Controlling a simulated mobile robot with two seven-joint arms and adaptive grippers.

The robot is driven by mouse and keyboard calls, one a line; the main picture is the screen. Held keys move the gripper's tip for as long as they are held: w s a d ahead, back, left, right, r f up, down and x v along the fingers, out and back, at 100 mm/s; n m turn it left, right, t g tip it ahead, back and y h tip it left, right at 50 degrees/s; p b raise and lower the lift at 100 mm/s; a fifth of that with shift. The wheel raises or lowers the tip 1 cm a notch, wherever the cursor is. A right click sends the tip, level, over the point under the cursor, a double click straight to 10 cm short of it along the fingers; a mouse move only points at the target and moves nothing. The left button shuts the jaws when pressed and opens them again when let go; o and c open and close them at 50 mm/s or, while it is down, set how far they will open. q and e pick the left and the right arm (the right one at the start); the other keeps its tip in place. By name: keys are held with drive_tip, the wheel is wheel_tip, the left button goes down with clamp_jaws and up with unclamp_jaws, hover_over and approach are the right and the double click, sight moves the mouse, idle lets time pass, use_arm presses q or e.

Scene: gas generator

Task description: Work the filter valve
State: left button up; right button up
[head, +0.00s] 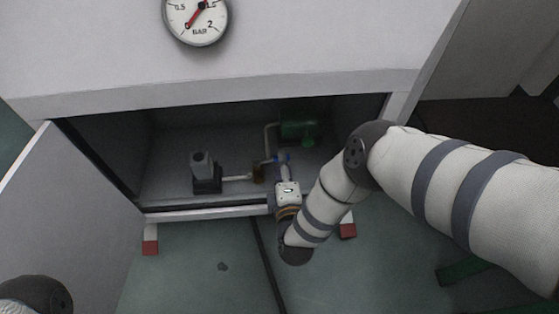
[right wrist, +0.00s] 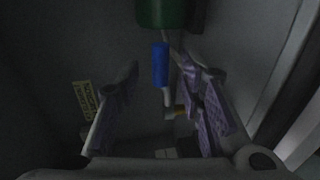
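The filter valve's blue handle (head: 282,158) is inside the open cabinet, on the pipework in front of a green tank (head: 299,130). In the right wrist view the blue handle (right wrist: 160,64) points up from a pale pipe, with the green tank (right wrist: 161,13) beyond it. My right gripper (head: 283,172) reaches into the cabinet at the handle. Its two purple-padded fingers (right wrist: 163,82) are apart, with the handle seen between the tips; I see no contact. Part of the valve body is dark or hidden. My left gripper is out of view.
The cabinet door (head: 70,215) stands open at the left. A grey pump-like unit (head: 204,172) sits inside on the cabinet floor. The front sill (head: 190,213) runs below my right wrist. A pressure gauge (head: 197,18) is on the panel above. A yellow label (right wrist: 84,98) is on a wall.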

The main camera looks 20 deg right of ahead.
drive_tip(key=b+x, duration=0.1)
drive_tip(key=x, duration=0.2)
drive_tip(key=shift+w+d, duration=0.1)
drive_tip(key=shift+w, duration=0.1)
drive_tip(key=shift+c, duration=0.4)
clamp_jaws()
